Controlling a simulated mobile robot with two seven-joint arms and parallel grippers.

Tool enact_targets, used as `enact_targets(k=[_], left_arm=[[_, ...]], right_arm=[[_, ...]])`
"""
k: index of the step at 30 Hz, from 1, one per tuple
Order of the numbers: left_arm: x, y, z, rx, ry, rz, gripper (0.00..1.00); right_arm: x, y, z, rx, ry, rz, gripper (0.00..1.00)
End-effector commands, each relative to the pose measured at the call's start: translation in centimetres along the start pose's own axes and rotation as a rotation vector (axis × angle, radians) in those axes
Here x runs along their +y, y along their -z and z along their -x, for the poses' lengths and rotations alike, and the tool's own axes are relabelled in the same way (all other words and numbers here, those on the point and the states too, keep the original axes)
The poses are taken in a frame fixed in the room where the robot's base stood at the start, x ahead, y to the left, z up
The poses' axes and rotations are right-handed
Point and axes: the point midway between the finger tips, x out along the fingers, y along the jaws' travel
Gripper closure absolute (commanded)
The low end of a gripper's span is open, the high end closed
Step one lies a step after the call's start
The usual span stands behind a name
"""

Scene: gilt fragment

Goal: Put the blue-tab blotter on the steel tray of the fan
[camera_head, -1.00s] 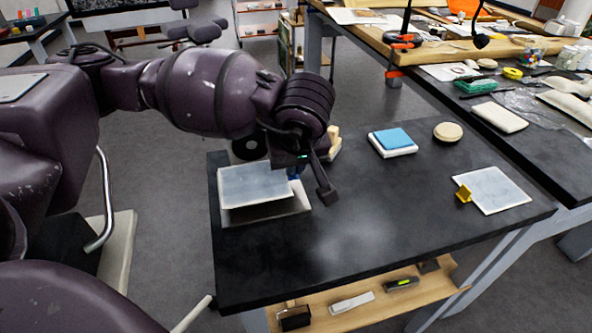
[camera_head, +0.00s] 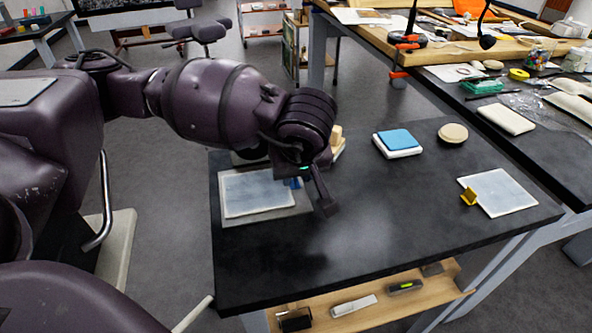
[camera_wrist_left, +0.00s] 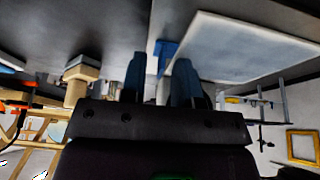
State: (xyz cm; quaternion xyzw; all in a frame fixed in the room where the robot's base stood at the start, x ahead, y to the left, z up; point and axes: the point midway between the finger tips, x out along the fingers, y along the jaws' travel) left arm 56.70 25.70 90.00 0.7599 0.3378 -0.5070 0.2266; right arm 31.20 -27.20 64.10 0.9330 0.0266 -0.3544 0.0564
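The pale blotter (camera_head: 257,193) with a blue tab (camera_head: 294,183) appears to lie flat over the steel tray (camera_head: 262,220) at the left of the black table. Tray rim shows around it. In the wrist view, the blotter (camera_wrist_left: 250,50) is at upper right, and its blue tab (camera_wrist_left: 164,52) is by the fingertips. My left gripper (camera_head: 310,197) is low at the blotter's right edge. In the wrist view, its fingers (camera_wrist_left: 160,78) stand apart, with a gap beside the tab. The fan is mostly hidden behind my arm. My right gripper is not in view.
A yellow-tab blotter (camera_head: 503,191) lies at the table's right. A white block with a blue top (camera_head: 397,141) and a round tan disc (camera_head: 453,133) are at the back. Small wooden pieces (camera_head: 337,137) stand behind my gripper. The table's front middle is clear.

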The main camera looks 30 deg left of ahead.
Motion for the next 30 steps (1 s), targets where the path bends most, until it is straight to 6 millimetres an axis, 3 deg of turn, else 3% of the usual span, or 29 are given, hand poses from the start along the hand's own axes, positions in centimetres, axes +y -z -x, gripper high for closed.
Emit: enact_targets(k=[8, 21, 30], left_arm=[[0.1, 0.2, 1.9, 0.003, -0.006, 0.001, 0.71], [0.0, 0.2, 10.0, 0.004, -0.006, 0.001, 0.71], [0.0, 0.1, 12.2, 0.000, -0.002, 0.001, 0.71]], right_arm=[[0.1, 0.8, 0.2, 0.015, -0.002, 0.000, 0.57], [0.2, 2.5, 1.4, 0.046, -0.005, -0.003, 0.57], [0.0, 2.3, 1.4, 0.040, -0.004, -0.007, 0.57]])
